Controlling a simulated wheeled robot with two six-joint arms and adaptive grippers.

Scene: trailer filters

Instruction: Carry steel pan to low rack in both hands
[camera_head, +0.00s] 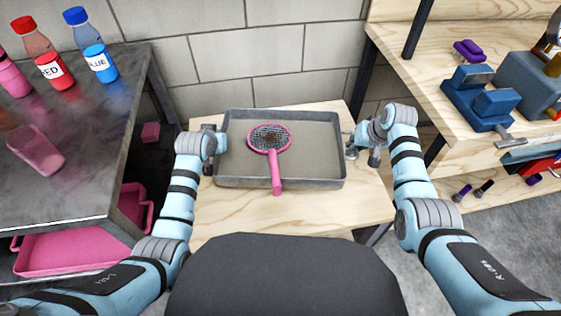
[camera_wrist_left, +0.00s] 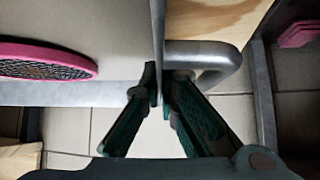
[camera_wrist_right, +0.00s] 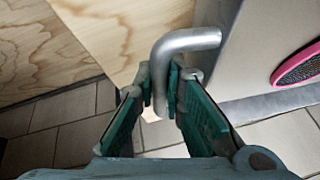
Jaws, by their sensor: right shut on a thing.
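The steel pan (camera_head: 330,150) is a shallow grey tray lying flat on a pale wooden surface, with a bent handle at each side. A pink-rimmed mesh strainer (camera_head: 270,138) with a pink handle lies in it. My right gripper (camera_head: 358,145) is shut on the right handle (camera_wrist_right: 190,40), which runs between its fingers in the right wrist view (camera_wrist_right: 160,88). My left gripper (camera_head: 213,143) is at the pan's left side. In the left wrist view its fingers (camera_wrist_left: 165,90) are close beside the left handle (camera_wrist_left: 215,58) and pan wall; their grip is unclear.
A dark metal bench (camera_head: 80,120) at left holds red and blue bottles, with a pink tray (camera_head: 70,250) below. A wooden workbench (camera_head: 420,70) at right bears a blue vise (camera_head: 483,98). A block wall (camera_head: 250,55) stands behind. Grey floor (camera_head: 490,220) is open at lower right.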

